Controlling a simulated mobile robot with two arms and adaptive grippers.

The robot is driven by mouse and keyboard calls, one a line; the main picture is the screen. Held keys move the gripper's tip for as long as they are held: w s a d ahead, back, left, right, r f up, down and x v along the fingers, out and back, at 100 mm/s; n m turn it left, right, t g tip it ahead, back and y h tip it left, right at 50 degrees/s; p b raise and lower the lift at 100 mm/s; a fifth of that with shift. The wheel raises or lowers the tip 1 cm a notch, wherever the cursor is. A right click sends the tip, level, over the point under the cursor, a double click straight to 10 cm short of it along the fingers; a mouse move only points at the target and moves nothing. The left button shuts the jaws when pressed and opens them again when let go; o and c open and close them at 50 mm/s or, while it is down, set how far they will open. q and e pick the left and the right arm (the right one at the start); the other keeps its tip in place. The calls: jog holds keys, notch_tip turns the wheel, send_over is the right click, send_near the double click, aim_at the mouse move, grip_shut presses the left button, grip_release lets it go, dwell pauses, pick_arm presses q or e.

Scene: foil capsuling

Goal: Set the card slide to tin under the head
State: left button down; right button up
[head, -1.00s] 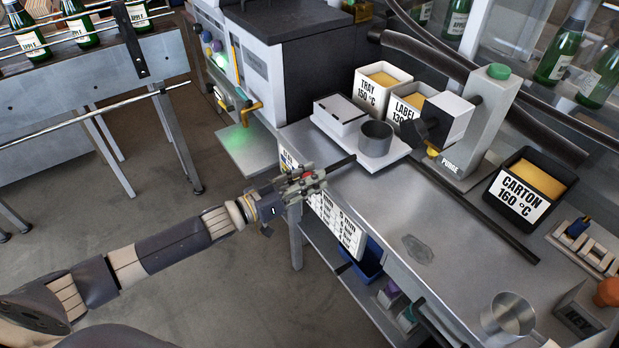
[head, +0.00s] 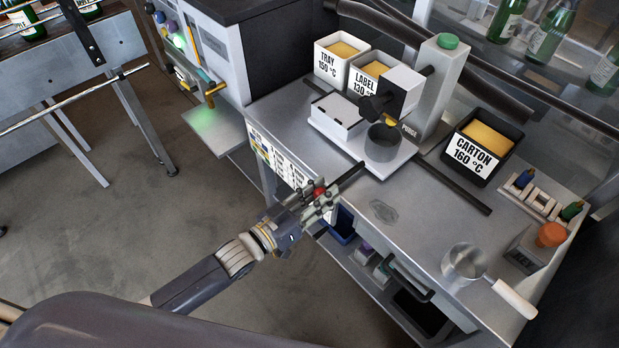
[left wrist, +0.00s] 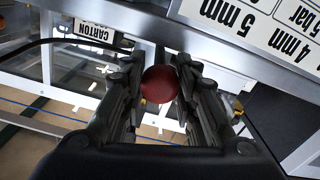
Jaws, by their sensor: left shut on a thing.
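The card slide is a white plate (head: 376,167) on the steel bench, carrying a white box (head: 340,112) and a round grey tin (head: 383,143). The tin sits under the nozzle of the white head (head: 402,88) on the purge post. A dark rod (head: 350,176) runs from the slide's front over the bench edge to a red knob (head: 320,191). My left gripper (head: 321,195) is shut on the knob; in the left wrist view the knob (left wrist: 158,85) sits between both fingers. My right gripper is not in view.
Tray (head: 328,66), label (head: 362,84) and carton (head: 468,158) glue bins stand along the back. A dark rail (head: 455,186) crosses the bench. A saucepan (head: 463,262) and an orange-knobbed box (head: 532,248) stand at right. The bench around the grey stain (head: 383,210) is clear.

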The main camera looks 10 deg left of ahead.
pick_arm(q)
jog(key=shift+s+d, duration=0.25)
jog(key=shift+d, duration=0.05)
jog(key=c, duration=1.2)
grip_release()
jog(key=v, duration=1.2)
